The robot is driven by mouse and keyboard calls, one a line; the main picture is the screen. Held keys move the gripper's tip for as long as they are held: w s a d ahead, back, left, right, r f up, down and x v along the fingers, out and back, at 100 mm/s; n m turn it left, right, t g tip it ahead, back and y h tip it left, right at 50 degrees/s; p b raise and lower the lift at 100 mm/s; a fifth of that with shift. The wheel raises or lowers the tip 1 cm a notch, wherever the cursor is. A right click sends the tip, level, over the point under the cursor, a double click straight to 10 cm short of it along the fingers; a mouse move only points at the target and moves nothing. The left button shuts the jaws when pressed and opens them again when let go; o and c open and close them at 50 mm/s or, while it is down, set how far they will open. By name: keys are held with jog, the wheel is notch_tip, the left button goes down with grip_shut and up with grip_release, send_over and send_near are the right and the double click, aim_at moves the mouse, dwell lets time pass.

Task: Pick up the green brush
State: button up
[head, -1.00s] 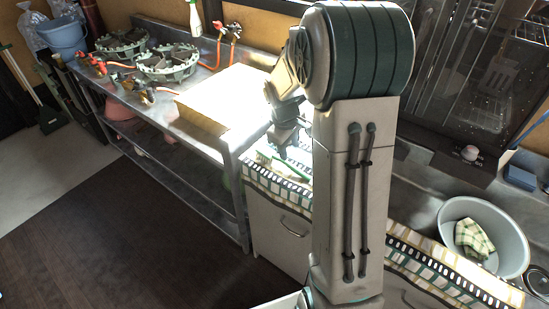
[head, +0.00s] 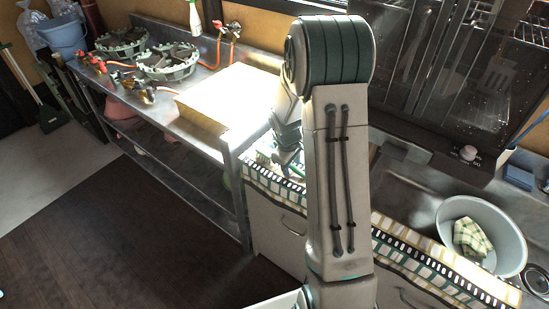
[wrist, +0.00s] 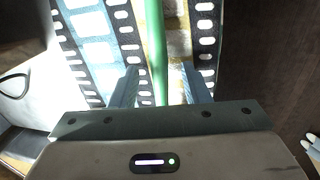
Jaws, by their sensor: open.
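The green brush shows in the wrist view as a long green handle (wrist: 156,45), running up the picture over a patterned cloth (wrist: 92,30) with film-strip borders. My gripper (wrist: 160,70) is open, with one finger on each side of the handle and a gap to each. Whether the fingertips are level with the handle, I cannot tell. In the head view my gripper (head: 289,162) is low at the counter's left end, over the cloth (head: 275,188). The brush is mostly hidden there behind my arm.
A metal workbench (head: 190,122) with a pale box (head: 222,97) stands close to the left of my gripper. A grey basin (head: 512,240) with a checked cloth (head: 470,238) sits at the right. A dark glass-fronted appliance (head: 430,80) stands behind my arm.

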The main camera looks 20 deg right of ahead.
grip_shut()
jog(key=shift+r, duration=0.1)
